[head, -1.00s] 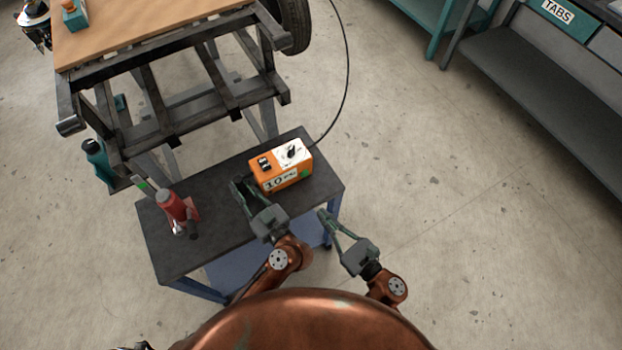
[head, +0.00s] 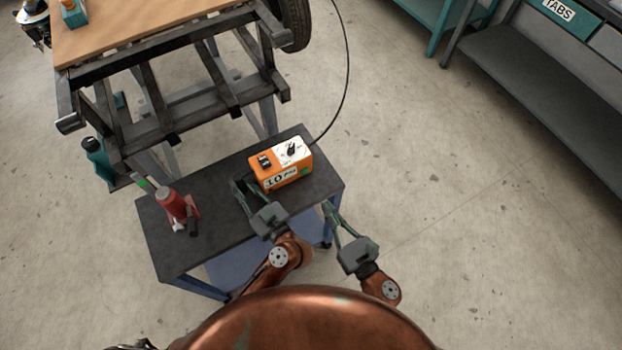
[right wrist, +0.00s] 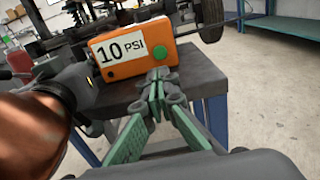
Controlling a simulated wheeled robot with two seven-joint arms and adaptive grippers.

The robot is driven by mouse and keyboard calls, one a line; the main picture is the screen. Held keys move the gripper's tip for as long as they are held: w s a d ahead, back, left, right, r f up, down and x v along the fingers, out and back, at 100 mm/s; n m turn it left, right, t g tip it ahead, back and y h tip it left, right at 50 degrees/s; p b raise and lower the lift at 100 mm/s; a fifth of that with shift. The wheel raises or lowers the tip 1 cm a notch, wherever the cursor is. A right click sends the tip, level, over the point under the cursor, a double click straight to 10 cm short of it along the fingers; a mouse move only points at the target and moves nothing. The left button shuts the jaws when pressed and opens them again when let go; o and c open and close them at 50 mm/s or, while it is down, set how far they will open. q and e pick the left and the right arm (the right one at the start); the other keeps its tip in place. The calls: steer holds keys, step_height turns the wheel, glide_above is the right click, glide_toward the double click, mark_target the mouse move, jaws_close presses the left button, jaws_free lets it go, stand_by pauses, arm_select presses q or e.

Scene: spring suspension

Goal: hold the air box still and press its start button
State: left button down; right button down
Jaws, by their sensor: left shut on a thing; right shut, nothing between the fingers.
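The orange air box (head: 287,178) sits on the dark top of a small cart, with a black knob and a black switch on its upper face. In the right wrist view the front of the air box (right wrist: 133,52) shows a "10 PSI" label and a round green button (right wrist: 159,53). My left gripper (head: 243,186) is at the box's left end, shut on the air box; the exact contact is hard to see. My right gripper (head: 326,207) is shut and empty, off the cart's right front edge, apart from the box and below the green button in its wrist view.
A red bottle jack (head: 177,209) stands on the cart top (head: 222,178), left of my left gripper. A black hose (head: 346,85) runs from the box up past a wheel. A dark metal frame (head: 180,100) stands behind. The floor to the right is clear.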

mark_target(305, 172)
steer(key=x, duration=1.1)
steer(key=shift+x, duration=0.95)
steer(key=shift+w+a, duration=0.25)
steer(key=shift+w, duration=0.05)
steer(key=v, duration=1.4)
steer(key=shift+w, duration=0.1)
stand_by(2.2)
